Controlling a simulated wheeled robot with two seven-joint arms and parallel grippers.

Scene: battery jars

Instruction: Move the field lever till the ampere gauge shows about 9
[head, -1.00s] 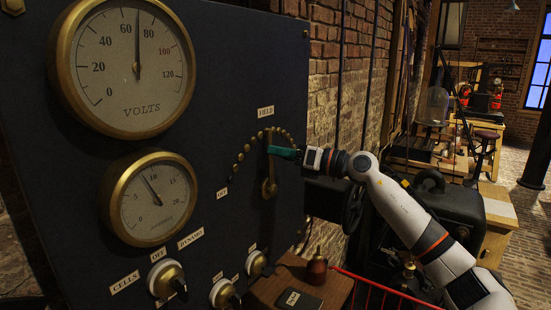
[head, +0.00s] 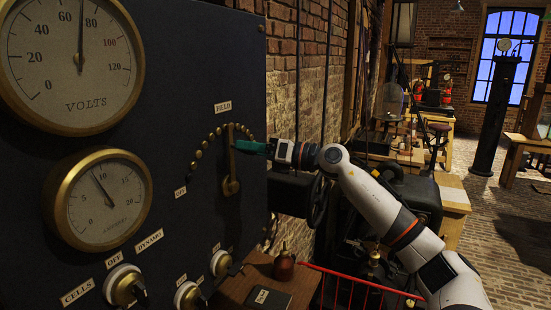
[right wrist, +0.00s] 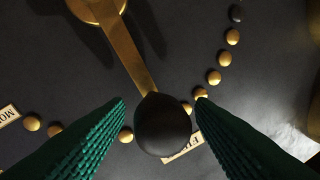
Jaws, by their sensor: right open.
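The field lever (head: 231,172) is a brass arm on the dark panel, standing about upright under an arc of brass studs. My right gripper (head: 240,147) is at its upper part. In the right wrist view the lever (right wrist: 128,50) ends in a black knob (right wrist: 162,125). The green fingers of my right gripper (right wrist: 160,107) are apart, one on each side of the knob; I cannot tell whether either touches it. The ampere gauge (head: 120,212) has its needle just short of 10, at about 8 to 9. My left gripper is not in view.
Switch knobs (head: 124,287) stick out low on the panel.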

